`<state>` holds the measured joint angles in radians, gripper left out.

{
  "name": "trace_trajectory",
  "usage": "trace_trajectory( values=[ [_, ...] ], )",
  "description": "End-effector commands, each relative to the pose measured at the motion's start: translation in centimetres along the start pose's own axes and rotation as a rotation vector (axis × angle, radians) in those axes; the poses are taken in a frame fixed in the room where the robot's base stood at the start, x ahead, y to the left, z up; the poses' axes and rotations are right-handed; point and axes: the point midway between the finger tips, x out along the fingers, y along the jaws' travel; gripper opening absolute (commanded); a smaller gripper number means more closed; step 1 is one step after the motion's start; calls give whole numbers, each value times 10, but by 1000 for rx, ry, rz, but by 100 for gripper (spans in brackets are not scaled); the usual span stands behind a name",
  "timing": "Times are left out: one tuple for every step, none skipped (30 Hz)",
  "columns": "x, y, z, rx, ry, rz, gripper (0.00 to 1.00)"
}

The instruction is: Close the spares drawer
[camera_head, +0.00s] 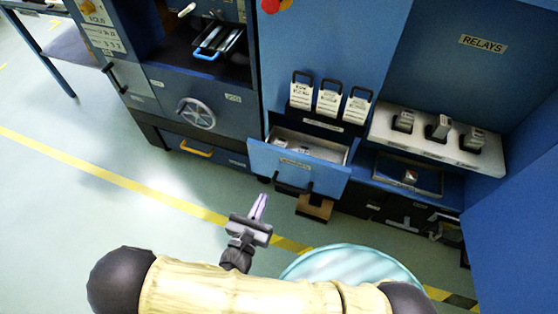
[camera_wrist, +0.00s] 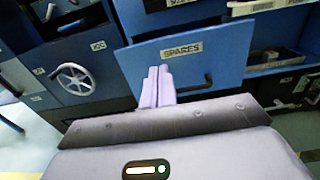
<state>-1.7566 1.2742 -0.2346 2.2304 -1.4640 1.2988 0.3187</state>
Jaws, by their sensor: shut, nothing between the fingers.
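The spares drawer (camera_head: 298,163) is pulled out from the blue cabinet, with its inside and a few small items showing in the head view. Its blue front, labelled SPARES, fills the middle of the wrist view (camera_wrist: 222,55). A dark bar handle (camera_head: 293,187) is on the front; in the wrist view the handle (camera_wrist: 196,86) lies just right of my fingers. My gripper (camera_head: 259,207) is shut and empty, in front of the drawer and to the left of its handle. In the wrist view my fingertips (camera_wrist: 159,72) overlap the left part of the drawer front; I cannot tell whether they touch.
Left of the drawer are a handwheel (camera_head: 197,113) and a lower drawer with a yellow handle (camera_head: 196,148). A brown box (camera_head: 314,207) sits low beneath the spares drawer. A shelf with relays (camera_head: 437,135) is at right. Open floor (camera_head: 110,215) lies to the left.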

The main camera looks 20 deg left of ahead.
Motion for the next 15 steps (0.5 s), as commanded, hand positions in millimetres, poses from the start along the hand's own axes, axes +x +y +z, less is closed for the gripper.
trace_trajectory(
  values=[
    [0,0,0,0,1,-1,0],
    [0,0,0,0,1,-1,0],
    [1,0,0,0,1,-2,0],
    [2,0,0,0,1,-2,0],
    [3,0,0,0,1,-3,0],
    [5,0,0,0,1,-3,0],
    [8,0,0,0,1,-3,0],
    [10,-1,0,0,1,-4,0],
    [15,-1,0,0,1,-5,0],
    [19,-1,-1,-1,2,-5,0],
    [23,-1,-1,-1,1,-6,0],
    [30,-2,0,-1,0,-7,0],
    [34,-1,-1,-1,1,-6,0],
    [40,-2,-1,-1,0,-7,0],
    [47,-2,-1,-1,0,-7,0]
  ],
)
